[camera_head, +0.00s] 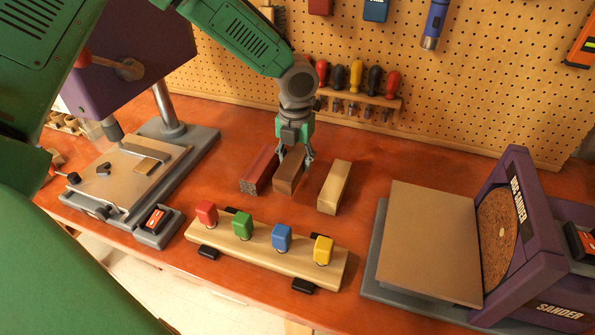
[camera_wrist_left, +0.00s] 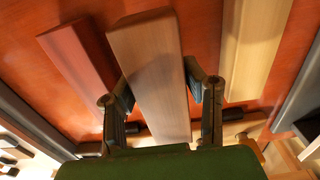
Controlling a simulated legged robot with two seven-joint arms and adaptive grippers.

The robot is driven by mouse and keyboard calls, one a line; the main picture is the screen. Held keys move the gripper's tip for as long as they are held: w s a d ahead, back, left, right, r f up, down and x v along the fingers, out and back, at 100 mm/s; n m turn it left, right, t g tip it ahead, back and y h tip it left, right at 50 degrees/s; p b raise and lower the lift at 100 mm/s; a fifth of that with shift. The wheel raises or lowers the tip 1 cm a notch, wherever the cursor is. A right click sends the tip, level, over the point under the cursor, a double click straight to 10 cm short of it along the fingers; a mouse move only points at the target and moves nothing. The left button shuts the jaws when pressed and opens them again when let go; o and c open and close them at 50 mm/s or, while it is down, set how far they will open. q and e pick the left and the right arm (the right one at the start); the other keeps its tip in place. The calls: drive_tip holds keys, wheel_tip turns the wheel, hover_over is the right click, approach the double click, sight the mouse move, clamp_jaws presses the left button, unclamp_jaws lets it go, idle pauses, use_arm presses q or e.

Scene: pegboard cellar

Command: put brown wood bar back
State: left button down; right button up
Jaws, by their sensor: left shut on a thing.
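The brown wood bar (camera_head: 288,181) is between a reddish bar (camera_head: 259,171) on its left and a pale wood bar (camera_head: 334,188) on its right. My left gripper (camera_head: 294,157) comes down from above and is shut on the brown bar. In the left wrist view the brown bar (camera_wrist_left: 150,75) runs between the two fingers of the gripper (camera_wrist_left: 161,98), with the reddish bar (camera_wrist_left: 82,68) and pale bar (camera_wrist_left: 253,50) apart on either side. Whether the brown bar touches the bench is unclear. My right gripper is not in view.
A wooden rail with coloured knobs (camera_head: 262,257) lies in front of the bars. A drill press (camera_head: 170,125) stands left and a disc sander (camera_head: 506,240) right. A screwdriver rack (camera_head: 357,95) is on the pegboard behind. Bare orange bench (camera_head: 410,160) shows right of the bars.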

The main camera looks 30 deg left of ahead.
use_arm(q)
drive_tip(key=f, duration=0.4)
drive_tip(key=shift+a, duration=0.2)
drive_tip(key=shift+w+d, duration=0.1)
drive_tip(key=shift+d, duration=0.15)
drive_tip(key=shift+f, duration=0.1)
drive_tip(key=c, duration=1)
unclamp_jaws()
drive_tip(key=shift+o, duration=0.2)
drive_tip(key=shift+a, duration=0.1)
drive_tip(key=shift+a, duration=0.15)
